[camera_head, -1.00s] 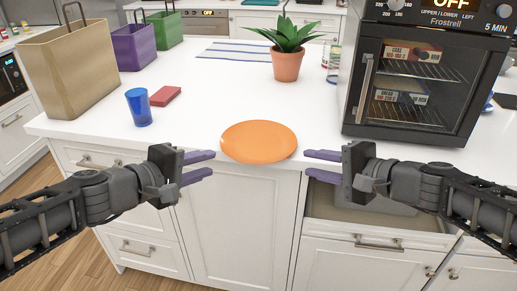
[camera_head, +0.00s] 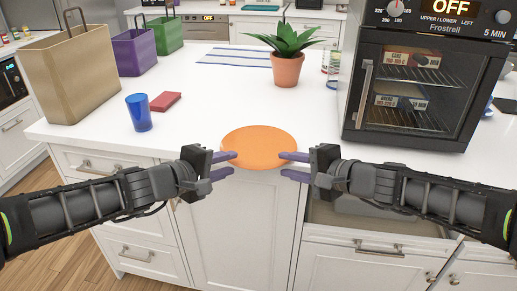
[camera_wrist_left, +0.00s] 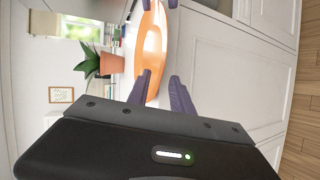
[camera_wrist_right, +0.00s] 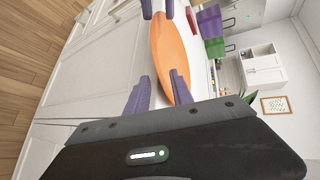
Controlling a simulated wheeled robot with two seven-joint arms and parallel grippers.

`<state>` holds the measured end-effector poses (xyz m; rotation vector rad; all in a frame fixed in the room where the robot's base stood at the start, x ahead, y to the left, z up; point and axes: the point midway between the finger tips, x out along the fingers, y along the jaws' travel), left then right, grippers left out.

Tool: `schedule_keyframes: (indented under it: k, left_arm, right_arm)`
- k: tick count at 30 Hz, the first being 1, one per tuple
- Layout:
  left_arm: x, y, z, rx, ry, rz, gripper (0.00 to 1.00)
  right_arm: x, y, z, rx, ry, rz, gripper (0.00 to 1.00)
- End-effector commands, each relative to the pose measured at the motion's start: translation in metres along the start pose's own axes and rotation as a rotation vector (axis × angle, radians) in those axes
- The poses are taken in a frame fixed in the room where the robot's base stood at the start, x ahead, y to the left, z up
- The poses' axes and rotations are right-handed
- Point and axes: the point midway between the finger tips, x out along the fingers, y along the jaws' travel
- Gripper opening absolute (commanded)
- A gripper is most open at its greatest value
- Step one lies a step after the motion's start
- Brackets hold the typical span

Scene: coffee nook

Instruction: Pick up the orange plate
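The orange plate (camera_head: 259,146) lies flat at the front edge of the white counter, its near rim sticking out a little past the edge. My left gripper (camera_head: 227,164) is open at the plate's left side, one finger over the rim and one lower. My right gripper (camera_head: 292,166) is open in the same way at the right side. The plate also shows beyond the parted fingers in the left wrist view (camera_wrist_left: 152,42) and in the right wrist view (camera_wrist_right: 172,50). I cannot tell whether any finger touches it.
A blue cup (camera_head: 139,113) and a red box (camera_head: 166,101) stand left of the plate. A potted plant (camera_head: 287,70) is behind it. A black oven (camera_head: 420,80) stands to the right. Several bags stand at the far left.

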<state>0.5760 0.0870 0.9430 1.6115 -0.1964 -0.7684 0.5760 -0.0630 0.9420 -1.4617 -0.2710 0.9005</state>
Motion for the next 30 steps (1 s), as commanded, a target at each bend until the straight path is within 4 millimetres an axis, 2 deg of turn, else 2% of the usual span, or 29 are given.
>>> schedule_keyframes:
  k: [8, 19, 30]
  left_arm:
    - [0.0020, -0.0003, 0.0002, 0.001, 0.000, -0.001, 0.27]
    - [0.0017, -0.0003, 0.0001, 0.000, 0.000, -0.001, 0.00]
    - [0.0017, -0.0006, 0.0000, 0.000, 0.000, -0.001, 0.00]
  right_arm:
    - [0.0018, -0.0005, 0.0001, 0.000, 0.000, -0.001, 0.28]
    - [0.0016, -0.0003, 0.0001, 0.000, 0.000, -0.001, 0.00]
    - [0.0017, 0.0001, 0.0000, 0.001, 0.000, 0.000, 0.00]
